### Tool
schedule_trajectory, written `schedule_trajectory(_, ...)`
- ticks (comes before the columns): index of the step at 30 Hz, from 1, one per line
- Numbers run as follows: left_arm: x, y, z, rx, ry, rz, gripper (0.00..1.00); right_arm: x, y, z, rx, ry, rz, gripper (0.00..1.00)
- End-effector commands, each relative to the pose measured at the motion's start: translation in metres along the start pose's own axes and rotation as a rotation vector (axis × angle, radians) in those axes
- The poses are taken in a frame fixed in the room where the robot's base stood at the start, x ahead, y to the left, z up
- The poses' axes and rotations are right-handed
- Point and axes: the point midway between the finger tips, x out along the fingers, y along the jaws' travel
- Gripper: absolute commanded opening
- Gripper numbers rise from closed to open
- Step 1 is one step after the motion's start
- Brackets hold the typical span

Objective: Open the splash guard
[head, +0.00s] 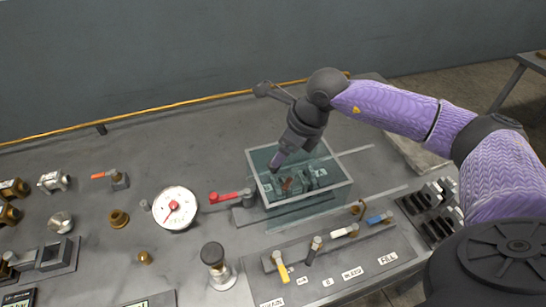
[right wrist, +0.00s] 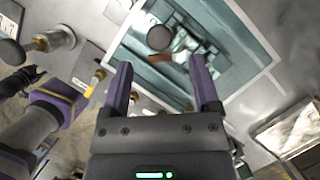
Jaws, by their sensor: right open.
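The splash guard (head: 310,195) is a clear, greenish box with a pale rim, standing on the grey bench in the middle of the head view. It also fills the upper middle of the right wrist view (right wrist: 258,42). Grey fittings and a small reddish-brown part show through it. My right gripper (head: 276,161) reaches down from above, over the guard's far left part. Its two purple fingers (right wrist: 161,64) are apart with nothing between them. I cannot tell whether a fingertip touches the guard. My left gripper does not show in the head view.
A red lever (head: 225,196) and a white gauge (head: 175,208) sit left of the guard. A panel (head: 340,262) with several coloured toggles lies in front. A black knob (head: 213,254) stands at front left. The bench behind the guard's left is clear.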

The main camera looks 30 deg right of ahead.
Motion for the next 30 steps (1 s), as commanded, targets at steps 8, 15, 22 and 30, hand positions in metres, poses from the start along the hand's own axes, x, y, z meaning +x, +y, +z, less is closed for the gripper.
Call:
schedule_trajectory(8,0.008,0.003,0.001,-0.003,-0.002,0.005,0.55,0.046,0.001,0.0,0.0,-0.002,0.004,0.79)
schedule_trajectory(15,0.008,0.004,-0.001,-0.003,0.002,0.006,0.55,0.048,0.001,0.001,0.0,-0.003,0.003,0.79)
schedule_trajectory(22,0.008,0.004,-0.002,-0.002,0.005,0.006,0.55,0.047,0.001,0.001,0.0,-0.004,0.004,0.36)
schedule_trajectory(30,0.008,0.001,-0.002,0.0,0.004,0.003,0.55,0.047,0.001,0.001,0.0,-0.004,0.004,0.0)
